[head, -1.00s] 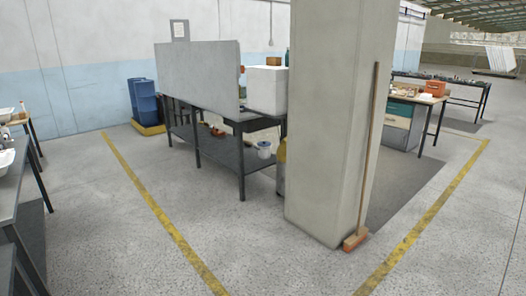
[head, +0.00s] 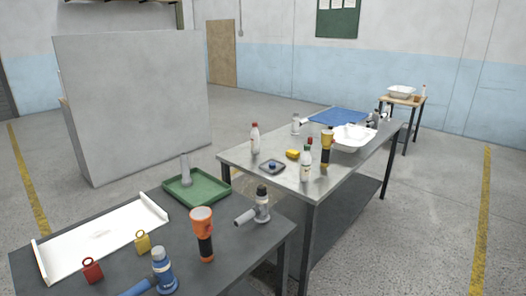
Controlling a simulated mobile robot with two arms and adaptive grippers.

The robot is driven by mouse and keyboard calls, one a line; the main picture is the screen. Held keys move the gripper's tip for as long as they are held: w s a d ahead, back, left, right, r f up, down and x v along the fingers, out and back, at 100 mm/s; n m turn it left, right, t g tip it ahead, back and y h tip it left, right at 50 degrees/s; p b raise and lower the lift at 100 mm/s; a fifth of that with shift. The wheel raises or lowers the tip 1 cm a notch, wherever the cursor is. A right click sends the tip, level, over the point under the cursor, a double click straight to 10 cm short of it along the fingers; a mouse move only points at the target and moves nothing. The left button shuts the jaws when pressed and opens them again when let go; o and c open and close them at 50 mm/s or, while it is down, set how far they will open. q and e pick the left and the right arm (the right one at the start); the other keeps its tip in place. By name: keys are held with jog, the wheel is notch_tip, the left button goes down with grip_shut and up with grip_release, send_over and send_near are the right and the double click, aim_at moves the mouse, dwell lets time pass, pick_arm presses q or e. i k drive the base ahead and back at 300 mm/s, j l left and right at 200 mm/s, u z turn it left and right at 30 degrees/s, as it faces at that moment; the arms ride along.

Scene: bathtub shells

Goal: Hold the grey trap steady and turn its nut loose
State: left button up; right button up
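A grey trap (head: 262,208) with a dark top stands upright on the near dark table (head: 225,255), right of the green tray. Its short grey side pipe points left toward the camera. The dark part on top looks like its nut. A second trap-like fitting, blue with a grey top (head: 161,262), stands at the table's front edge, partly cut off by the frame. On the steel table, a smaller pale fitting (head: 296,125) with a side pipe stands at the far left edge. Neither of my grippers is in view.
An orange-black flashlight (head: 203,235) stands close in front of the grey trap. The green tray (head: 197,188) holds a grey cylinder. A white shell (head: 105,238) and two padlocks lie left. The steel table (head: 255,170) holds bottles, another flashlight and a white basin.

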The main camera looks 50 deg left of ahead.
aim_at(261, 189)
jog(key=i+u, duration=0.2)
jog(key=i, duration=0.3)
jog(key=i+l+u, duration=0.2)
jog(key=i, duration=0.3)
jog(key=i+u, duration=0.2)
jog(key=i, duration=0.3)
